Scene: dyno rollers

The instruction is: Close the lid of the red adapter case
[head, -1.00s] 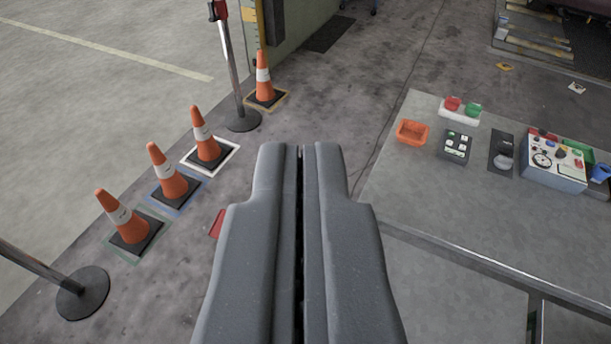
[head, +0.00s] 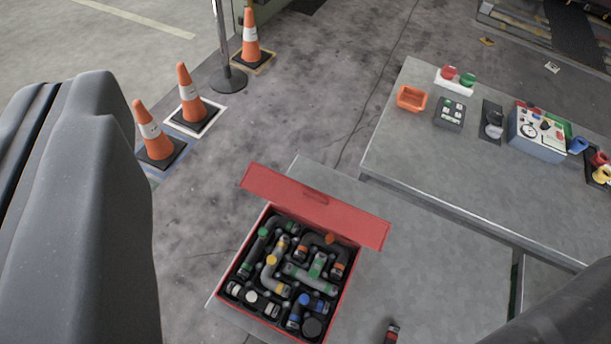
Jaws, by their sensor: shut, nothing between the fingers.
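The red adapter case (head: 345,289) sits open on the near grey table. Its tray is packed with dark pipe adapters with coloured bands. Its red lid (head: 290,199) stands raised along the far edge, showing as a slanted strip wider than the box. My gripper (head: 42,95) is large and grey at the left edge of the view, partly cut off. Its fingers are together with a thin seam and nothing between them. In the picture it is left of the case and lid, with a gap between. I see no contact with the lid.
A small dark and red piece (head: 391,332) lies right of the case. The farther table holds an orange bin (head: 411,98), a button box (head: 450,114) and an instrument case (head: 538,137). Orange cones (head: 188,95) stand on the floor beyond.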

